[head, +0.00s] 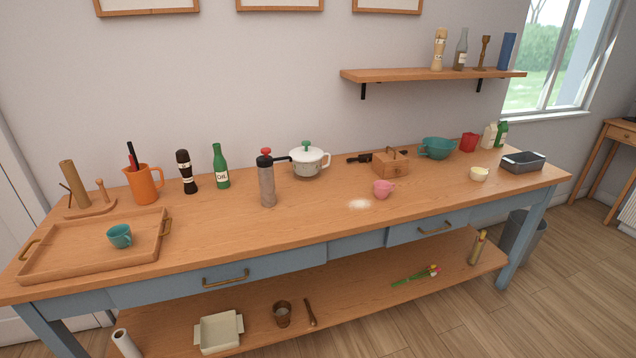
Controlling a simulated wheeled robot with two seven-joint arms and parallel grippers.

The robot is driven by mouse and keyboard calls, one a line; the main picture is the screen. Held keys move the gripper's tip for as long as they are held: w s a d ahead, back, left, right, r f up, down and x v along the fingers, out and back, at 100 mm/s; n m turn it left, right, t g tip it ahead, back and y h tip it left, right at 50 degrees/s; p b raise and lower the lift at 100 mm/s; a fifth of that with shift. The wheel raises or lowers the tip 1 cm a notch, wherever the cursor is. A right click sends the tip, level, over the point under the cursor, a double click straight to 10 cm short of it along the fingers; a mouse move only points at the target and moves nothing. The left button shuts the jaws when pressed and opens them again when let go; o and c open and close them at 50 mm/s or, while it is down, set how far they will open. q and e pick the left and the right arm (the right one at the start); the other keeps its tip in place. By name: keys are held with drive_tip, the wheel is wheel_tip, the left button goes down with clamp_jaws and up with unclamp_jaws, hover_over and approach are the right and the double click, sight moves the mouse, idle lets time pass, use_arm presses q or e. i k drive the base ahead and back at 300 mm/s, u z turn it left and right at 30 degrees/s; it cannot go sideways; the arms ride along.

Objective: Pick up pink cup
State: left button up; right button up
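The pink cup (382,189) stands upright on the wooden top of the long blue-framed table (300,223), right of the middle. Its handle points to the right. A small white patch (360,204) lies on the tabletop just to its left, and a wooden box with a handle (391,163) stands close behind it. Neither of my grippers shows in the head view.
A tall grinder (267,180) and a white lidded pot (308,162) stand left of the cup. A pale yellow bowl (479,174), teal colander (437,148) and grey tin (522,162) are to its right. The tabletop in front of the cup is clear.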

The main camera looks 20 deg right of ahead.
sight(385, 190)
drive_tip(key=u, duration=0.15)
drive_tip(key=i, duration=1.3)
drive_tip(key=z, duration=0.65)
